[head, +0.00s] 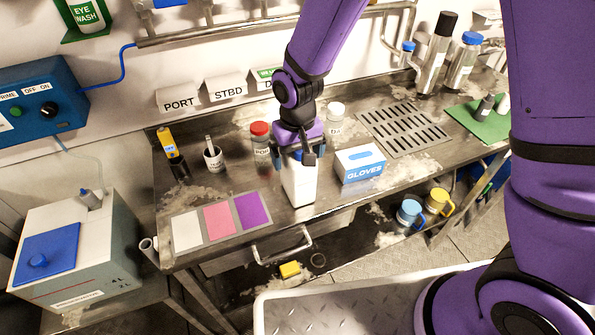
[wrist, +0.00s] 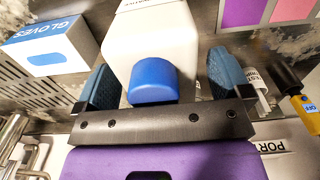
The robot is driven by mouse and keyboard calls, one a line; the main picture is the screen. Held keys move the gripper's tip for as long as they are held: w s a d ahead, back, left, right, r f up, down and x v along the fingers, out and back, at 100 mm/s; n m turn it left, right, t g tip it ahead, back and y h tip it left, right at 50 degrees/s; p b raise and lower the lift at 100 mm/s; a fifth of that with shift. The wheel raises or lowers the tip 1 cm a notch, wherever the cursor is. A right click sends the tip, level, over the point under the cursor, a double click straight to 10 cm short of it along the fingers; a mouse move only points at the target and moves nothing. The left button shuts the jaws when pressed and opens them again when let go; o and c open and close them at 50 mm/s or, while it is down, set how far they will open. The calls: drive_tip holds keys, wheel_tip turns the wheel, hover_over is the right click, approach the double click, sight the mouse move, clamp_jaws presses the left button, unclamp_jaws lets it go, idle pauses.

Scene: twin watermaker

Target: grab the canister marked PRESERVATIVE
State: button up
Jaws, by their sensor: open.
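A white canister (head: 300,187) with a blue cap stands upright on the steel bench, directly under my gripper (head: 297,150). In the wrist view the canister (wrist: 165,38) fills the top middle, its blue cap (wrist: 155,80) facing the camera. My gripper (wrist: 159,82) is open, with one finger on each side of the canister's capped end. Whether either finger touches it I cannot tell.
A gloves box (head: 360,165) stands close on the right. A red-capped jar (head: 261,143) is close behind on the left. Coloured pads (head: 219,219) lie to the left. A drain grate (head: 403,130) is at right. A white case (head: 85,240) stands lower left.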

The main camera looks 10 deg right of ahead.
clamp_jaws()
drive_tip(key=shift+r, duration=0.1)
idle(0.3)
